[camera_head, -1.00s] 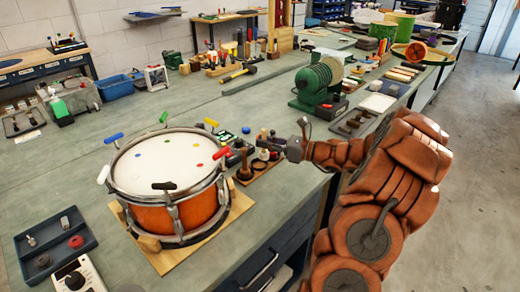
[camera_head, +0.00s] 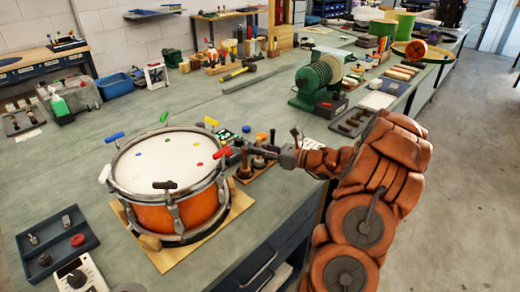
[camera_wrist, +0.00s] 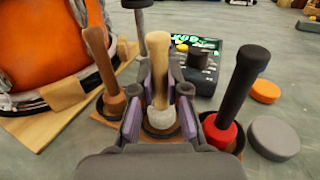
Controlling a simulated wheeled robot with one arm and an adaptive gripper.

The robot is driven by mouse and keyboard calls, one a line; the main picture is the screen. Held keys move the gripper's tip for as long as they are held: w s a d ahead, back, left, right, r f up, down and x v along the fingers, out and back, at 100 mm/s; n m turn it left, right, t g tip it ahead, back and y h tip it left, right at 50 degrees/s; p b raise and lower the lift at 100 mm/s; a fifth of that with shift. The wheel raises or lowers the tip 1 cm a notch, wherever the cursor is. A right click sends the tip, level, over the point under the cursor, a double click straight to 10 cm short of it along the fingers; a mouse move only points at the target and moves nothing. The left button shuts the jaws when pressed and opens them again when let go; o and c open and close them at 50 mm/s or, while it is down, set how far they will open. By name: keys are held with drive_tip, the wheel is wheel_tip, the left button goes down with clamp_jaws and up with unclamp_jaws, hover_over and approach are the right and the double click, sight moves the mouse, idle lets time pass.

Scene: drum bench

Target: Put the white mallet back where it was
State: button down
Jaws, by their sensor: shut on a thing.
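The white mallet, with a pale wooden handle and white head (camera_wrist: 161,121), is upright between the two fingers of my gripper (camera_wrist: 158,108) in the wrist view. My gripper is shut on it. Its white head is low, over or in a dark round seat; whether it rests there I cannot tell. A brown mallet (camera_wrist: 103,65) stands to the left and a black-handled mallet with a red head (camera_wrist: 238,90) to the right. In the head view my gripper (camera_head: 272,152) is over the small mallet rack (camera_head: 252,183); the white mallet is hard to make out there.
An orange drum (camera_head: 170,217) on a wooden board stands left of the rack, close to my gripper. A device with a green screen (camera_wrist: 200,62) lies behind the mallets. Orange (camera_wrist: 265,91) and grey (camera_wrist: 274,138) discs lie to the right. A green machine (camera_head: 318,85) stands farther back.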

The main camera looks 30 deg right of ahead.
drive_tip(key=c, duration=1.2)
unclamp_jaws()
drive_tip(key=shift+r, duration=0.2)
drive_tip(key=b+v, duration=0.1)
drive_tip(key=v, duration=1.1)
drive_tip(key=shift+s+f, duration=0.1)
